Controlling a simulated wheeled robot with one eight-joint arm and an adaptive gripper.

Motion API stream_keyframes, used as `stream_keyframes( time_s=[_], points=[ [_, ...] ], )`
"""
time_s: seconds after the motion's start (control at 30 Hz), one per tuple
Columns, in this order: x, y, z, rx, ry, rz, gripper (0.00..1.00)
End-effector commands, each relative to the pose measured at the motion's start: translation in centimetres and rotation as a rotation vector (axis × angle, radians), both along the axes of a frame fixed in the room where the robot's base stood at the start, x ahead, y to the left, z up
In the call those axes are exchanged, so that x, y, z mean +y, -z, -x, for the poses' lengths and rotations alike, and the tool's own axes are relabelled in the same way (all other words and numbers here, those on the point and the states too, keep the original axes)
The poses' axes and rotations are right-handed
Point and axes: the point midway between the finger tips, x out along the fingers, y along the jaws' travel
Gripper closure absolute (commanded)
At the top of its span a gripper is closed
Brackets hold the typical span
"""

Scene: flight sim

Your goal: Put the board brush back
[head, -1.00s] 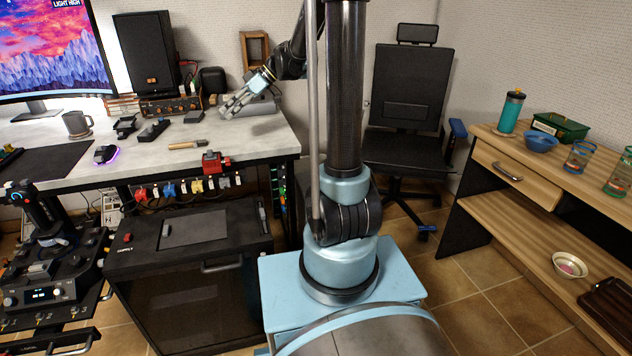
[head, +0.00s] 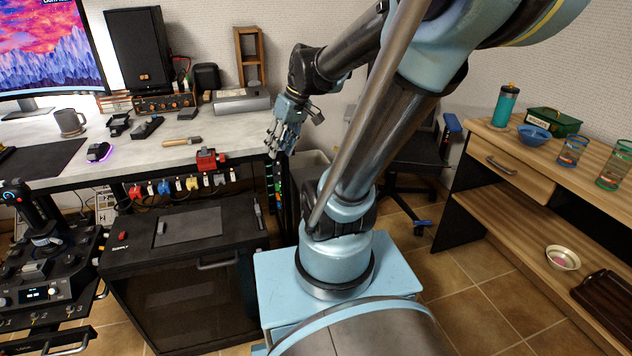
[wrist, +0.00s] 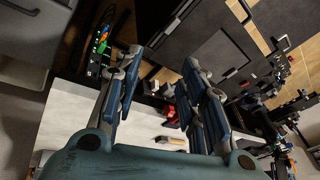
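What looks like the board brush (head: 182,141), with a light wooden handle, lies on the grey desk top (head: 225,135) near its front edge, left of the red clamp. A pale wooden piece that looks like it also shows between my fingers in the wrist view (wrist: 172,141), at a distance. My gripper (head: 280,148) hangs at the desk's right end, pointing down, well to the right of the brush. Its fingers stand apart with nothing between them in the wrist view (wrist: 160,75).
A red clamp (head: 209,160) sits on the desk's front edge, with several coloured plugs below. A dark cabinet (head: 190,260) stands under the desk. A mug (head: 70,122), mouse (head: 98,152) and speaker (head: 138,50) are on the desk. A wooden shelf table (head: 540,175) is at right.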

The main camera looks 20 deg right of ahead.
Motion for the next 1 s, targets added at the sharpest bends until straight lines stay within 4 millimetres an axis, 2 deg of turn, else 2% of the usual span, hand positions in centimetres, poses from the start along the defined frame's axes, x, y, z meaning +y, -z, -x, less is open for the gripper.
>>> stream_keyframes(
  time_s=[0.03, 0.2, 0.5, 0.7, 1.0],
  points=[
    [-0.8, 0.6, 1.2, 0.006, 0.042, 0.023, 0.62],
    [-3.3, 2.8, 4.5, 0.024, 0.188, 0.1, 0.62],
    [-7.3, 6.3, 8.9, 0.024, 0.42, 0.209, 0.62],
    [-8.2, 7.3, 9.9, 0.019, 0.484, 0.238, 0.62],
    [-8.3, 7.4, 9.9, 0.019, 0.49, 0.24, 0.62]
  ],
)
